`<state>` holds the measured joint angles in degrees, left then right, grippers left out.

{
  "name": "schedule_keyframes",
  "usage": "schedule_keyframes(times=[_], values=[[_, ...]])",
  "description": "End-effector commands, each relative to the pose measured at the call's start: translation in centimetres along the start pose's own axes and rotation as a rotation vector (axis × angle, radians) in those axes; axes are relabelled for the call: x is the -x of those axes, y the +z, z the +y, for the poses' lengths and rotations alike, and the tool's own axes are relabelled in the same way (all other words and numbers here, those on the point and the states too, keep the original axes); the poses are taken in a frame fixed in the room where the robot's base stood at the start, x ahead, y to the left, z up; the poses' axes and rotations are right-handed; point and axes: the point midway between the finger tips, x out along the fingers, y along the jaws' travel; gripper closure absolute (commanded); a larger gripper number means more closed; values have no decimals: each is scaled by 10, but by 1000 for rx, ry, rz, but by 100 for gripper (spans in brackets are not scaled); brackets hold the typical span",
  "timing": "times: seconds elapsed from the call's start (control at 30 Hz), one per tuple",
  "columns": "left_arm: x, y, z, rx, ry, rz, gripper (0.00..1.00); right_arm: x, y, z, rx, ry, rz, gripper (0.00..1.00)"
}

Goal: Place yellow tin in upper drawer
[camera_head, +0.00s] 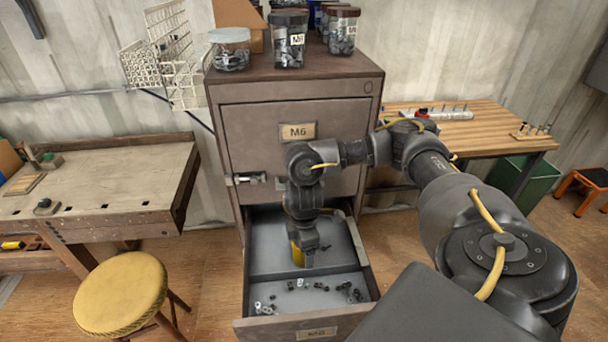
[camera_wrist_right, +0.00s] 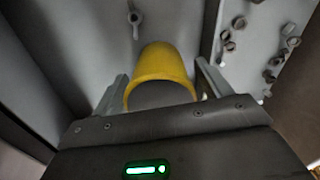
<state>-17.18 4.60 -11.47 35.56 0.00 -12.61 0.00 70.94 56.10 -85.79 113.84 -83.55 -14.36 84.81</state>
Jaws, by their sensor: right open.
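The yellow tin (camera_head: 297,254) is inside the open lower drawer (camera_head: 347,279) of the metal cabinet, in its rear part. My right gripper (camera_head: 304,252) reaches down into that drawer and partly hides the tin. In the right wrist view the yellow tin (camera_wrist_right: 163,66) lies between the two spread fingers of my right gripper (camera_wrist_right: 160,76), one on each side of it. I cannot tell whether either finger touches it. The cabinet's upper drawer (camera_head: 245,146), labelled M6, is shut. My left gripper is not in view.
Small metal parts (camera_head: 295,287) lie in the front part of the open drawer. Jars (camera_head: 289,40) stand on the cabinet top (camera_head: 250,75). A workbench (camera_head: 100,180) and a yellow stool (camera_head: 120,293) stand left; a wooden table (camera_head: 460,122) stands right.

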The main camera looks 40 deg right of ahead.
Motion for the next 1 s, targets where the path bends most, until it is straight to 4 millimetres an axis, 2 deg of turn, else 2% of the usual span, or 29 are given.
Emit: schedule_keyframes(times=[0.17,0.4,0.6,0.8,1.0], values=[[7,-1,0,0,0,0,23,24,-1,2,3,5,2,23],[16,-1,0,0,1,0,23,72,-1,2,2,7,3,23],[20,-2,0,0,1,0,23,104,0,1,0,4,1,23],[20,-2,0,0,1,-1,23,119,0,1,1,3,1,23],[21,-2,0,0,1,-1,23,122,0,0,0,0,0,23]])
